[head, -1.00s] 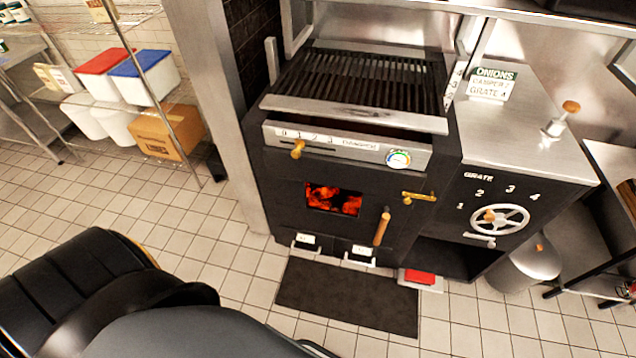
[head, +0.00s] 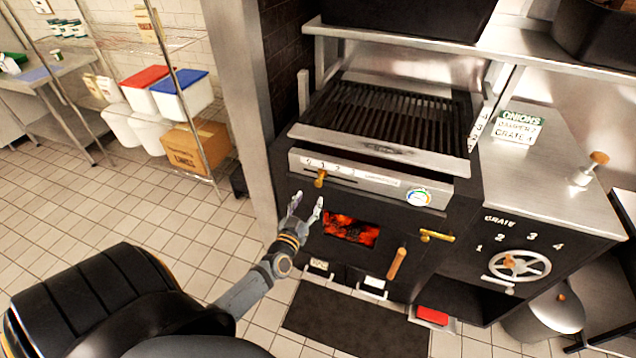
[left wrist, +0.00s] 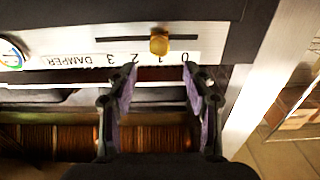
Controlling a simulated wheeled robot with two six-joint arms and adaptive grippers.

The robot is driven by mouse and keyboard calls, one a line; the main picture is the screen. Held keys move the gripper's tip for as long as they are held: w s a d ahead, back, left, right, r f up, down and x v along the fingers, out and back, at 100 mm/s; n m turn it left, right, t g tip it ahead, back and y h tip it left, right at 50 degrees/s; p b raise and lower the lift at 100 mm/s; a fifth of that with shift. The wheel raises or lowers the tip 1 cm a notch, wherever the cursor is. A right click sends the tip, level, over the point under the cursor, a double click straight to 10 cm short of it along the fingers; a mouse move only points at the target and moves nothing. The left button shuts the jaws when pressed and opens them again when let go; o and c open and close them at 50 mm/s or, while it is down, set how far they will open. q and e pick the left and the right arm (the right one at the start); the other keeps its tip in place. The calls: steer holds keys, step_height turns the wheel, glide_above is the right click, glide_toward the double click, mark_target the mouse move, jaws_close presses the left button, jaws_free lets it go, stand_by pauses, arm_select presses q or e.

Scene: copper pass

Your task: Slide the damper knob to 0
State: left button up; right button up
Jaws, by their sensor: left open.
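The damper knob (head: 320,178) is a brass knob in a slot on the grill's steel front panel. It also shows in the left wrist view (left wrist: 159,44), where the panel appears upside down and the knob lines up with the 1 mark. The damper scale (left wrist: 120,58) reads 0 to 3, with 0 at the right end in that view. My left gripper (head: 306,203) is open and empty, in front of the grill and below the knob in the head view. In the wrist view its fingertips (left wrist: 159,72) lie either side of the knob's line, apart from it. My right gripper is out of view.
A round gauge (head: 419,197) sits at the right of the panel. Below are a glowing fire window (head: 350,230), a brass latch (head: 437,236) and a wooden handle (head: 397,263). A steel post (head: 240,110) stands left of the grill. Floor in front is clear around a dark mat (head: 355,320).

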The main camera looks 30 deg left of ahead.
mark_target(318, 184)
arm_select(q)
steer(key=b+x, duration=0.1)
steer(key=x, duration=0.7)
steer(key=shift+w+f, duration=0.15)
steer(key=shift+w+b, duration=0.3)
steer(key=shift+w, duration=0.1)
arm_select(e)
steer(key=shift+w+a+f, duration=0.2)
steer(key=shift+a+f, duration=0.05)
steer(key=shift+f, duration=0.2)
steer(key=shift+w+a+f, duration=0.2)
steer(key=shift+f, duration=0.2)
arm_select(q)
steer(key=shift+c, duration=0.4)
jaws_close()
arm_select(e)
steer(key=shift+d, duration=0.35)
